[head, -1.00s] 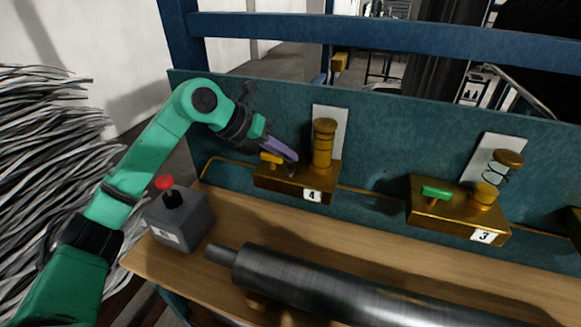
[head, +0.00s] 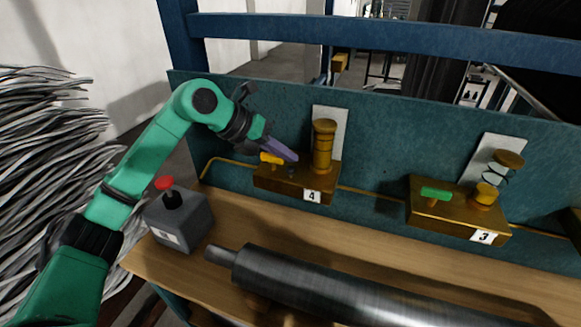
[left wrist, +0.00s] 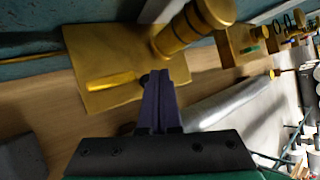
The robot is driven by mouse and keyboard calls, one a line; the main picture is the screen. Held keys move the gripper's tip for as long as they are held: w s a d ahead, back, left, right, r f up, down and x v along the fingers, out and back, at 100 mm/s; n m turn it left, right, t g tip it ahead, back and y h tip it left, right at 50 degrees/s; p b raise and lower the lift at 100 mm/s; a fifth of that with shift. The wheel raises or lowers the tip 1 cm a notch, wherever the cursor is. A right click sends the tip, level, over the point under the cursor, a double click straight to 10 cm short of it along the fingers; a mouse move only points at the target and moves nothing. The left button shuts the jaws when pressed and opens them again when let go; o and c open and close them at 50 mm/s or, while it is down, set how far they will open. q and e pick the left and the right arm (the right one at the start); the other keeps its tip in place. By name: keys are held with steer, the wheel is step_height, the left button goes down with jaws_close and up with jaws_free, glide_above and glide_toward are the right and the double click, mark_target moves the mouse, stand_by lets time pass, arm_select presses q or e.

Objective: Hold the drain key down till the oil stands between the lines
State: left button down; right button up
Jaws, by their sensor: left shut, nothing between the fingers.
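A brass block marked 4 (head: 268,183) carries a yellow key (head: 271,158), a small dark stub (head: 291,169) and an amber-filled upright glass (head: 322,150) with a brass cap. I cannot make out level lines on this glass. My left gripper (head: 295,158) is shut and empty, its purple fingertips just above the dark stub, right of the yellow key. In the left wrist view the shut fingertips (left wrist: 158,76) are beside the stub, between the yellow key (left wrist: 111,82) and the glass (left wrist: 190,30). Contact with the stub cannot be told. My right gripper is out of view.
Another brass block marked 3 (head: 425,213) has a green key (head: 436,193) and a mostly clear glass with dark rings (head: 497,174). A grey box with a red button (head: 165,183) stands at left. A steel roll (head: 320,285) lies along the front of the wooden bench.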

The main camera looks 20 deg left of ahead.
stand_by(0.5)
arm_select(q)
steer(key=shift+f, duration=0.4)
steer(key=shift+f+b, duration=0.55)
steer(key=shift+b, duration=0.05)
stand_by(0.4)
stand_by(1.4)
steer(key=shift+r+p, duration=0.85)
steer(key=shift+r, duration=0.15)
step_height(320, 180, up, 5)
steer(key=p, duration=0.4)
